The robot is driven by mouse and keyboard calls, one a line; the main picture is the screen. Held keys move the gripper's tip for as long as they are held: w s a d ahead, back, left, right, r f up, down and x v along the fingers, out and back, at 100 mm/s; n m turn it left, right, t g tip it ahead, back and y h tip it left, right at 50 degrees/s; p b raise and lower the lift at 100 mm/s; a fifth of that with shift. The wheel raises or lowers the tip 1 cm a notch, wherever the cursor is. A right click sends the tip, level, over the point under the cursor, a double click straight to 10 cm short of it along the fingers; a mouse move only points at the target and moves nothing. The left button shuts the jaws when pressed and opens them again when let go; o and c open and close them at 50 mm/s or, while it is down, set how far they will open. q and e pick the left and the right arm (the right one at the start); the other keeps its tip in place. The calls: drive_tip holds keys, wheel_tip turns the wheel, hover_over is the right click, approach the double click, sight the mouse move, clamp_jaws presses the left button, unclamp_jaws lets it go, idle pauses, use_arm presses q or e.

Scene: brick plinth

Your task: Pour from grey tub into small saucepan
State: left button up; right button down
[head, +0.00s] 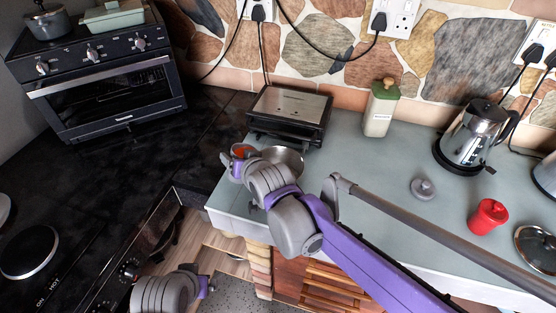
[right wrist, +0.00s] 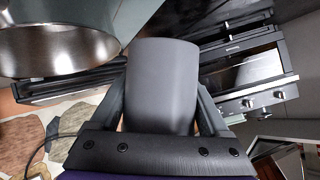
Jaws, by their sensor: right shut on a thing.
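The grey tub (right wrist: 163,80) is between the two fingers of my right gripper (head: 242,163), which is shut on it. In the head view an orange-red patch shows at the tub's place, by the gripper's tip. The small steel saucepan (head: 284,156) stands just to the right of that gripper, partly hidden by my arm. In the right wrist view the saucepan (right wrist: 62,48) is large at upper left, beside the tub and apart from it in the picture. My left gripper (head: 206,287) is low in the head view, away from both; its jaws are not clear.
A black and steel grill (head: 290,112) stands behind the saucepan. A green-lidded canister (head: 381,108), a kettle (head: 468,135), a grey lidded item (head: 423,189) and a red pot (head: 487,216) are to the right. A mini oven (head: 110,92) is at left. The dark worktop before it is clear.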

drive_tip(key=shift+w+d+r, duration=0.1)
drive_tip(key=shift+w+d, duration=0.1)
drive_tip(key=shift+d+r+m, duration=0.1)
drive_tip(key=shift+m, duration=0.2)
drive_tip(key=shift+w+d, duration=0.1)
drive_tip(key=shift+g+y, duration=0.3)
drive_tip(key=shift+w+d+m, duration=0.15)
drive_tip(key=shift+d+m, duration=0.05)
drive_tip(key=shift+m, duration=0.1)
drive_tip(key=shift+y, duration=0.3)
drive_tip(key=shift+w+d+f+m, duration=0.2)
drive_tip(key=shift+d+f+m, duration=0.1)
drive_tip(key=shift+f+m, duration=0.1)
idle(0.3)
